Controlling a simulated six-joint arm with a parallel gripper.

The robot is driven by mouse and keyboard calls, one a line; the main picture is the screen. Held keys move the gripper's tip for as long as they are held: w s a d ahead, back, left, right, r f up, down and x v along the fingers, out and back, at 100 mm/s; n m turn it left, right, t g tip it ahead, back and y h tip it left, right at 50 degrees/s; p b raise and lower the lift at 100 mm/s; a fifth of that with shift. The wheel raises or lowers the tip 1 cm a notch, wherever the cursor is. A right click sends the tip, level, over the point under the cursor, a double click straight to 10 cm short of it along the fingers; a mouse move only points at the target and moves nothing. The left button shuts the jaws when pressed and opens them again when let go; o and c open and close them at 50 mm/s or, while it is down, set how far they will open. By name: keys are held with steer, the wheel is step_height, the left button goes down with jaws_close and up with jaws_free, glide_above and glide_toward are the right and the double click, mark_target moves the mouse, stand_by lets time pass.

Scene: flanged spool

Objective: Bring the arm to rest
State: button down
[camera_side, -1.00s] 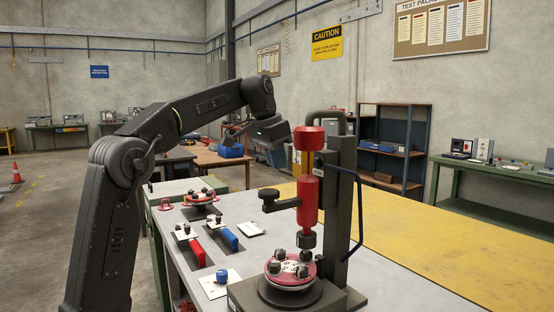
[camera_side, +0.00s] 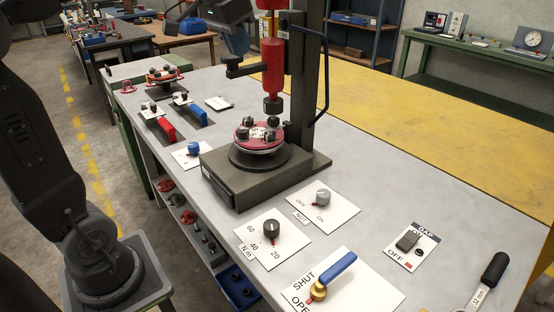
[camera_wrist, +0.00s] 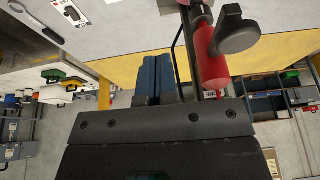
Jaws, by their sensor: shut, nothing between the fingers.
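My gripper (camera_wrist: 156,80) shows in the wrist view as two blue-grey fingers side by side, shut with nothing between them. My gripper is apart from the spool, up beside the press. A second red-flanged piece (camera_side: 165,76) stands at the table's far left.
The dark press column (camera_side: 305,80) with a blue curved handle (camera_side: 326,80) stands close to my gripper. Blue (camera_side: 194,148) and red (camera_side: 167,130) pieces lie left of it. A dial card (camera_side: 271,240), a blue-handled valve (camera_side: 335,275) and a wrench (camera_side: 487,283) lie in front.

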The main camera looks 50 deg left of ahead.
steer(key=s+d+f, duration=0.5)
steer(key=s+f, duration=0.2)
steer(key=s, duration=0.1)
steer(key=s+d+f+t, duration=0.1)
steer(key=s+d+f, duration=0.4)
steer(key=s+f, duration=0.3)
steer(key=shift+f+t, duration=0.3)
steer(key=c, duration=1.9)
jaws_free()
steer(key=shift+d, duration=0.1)
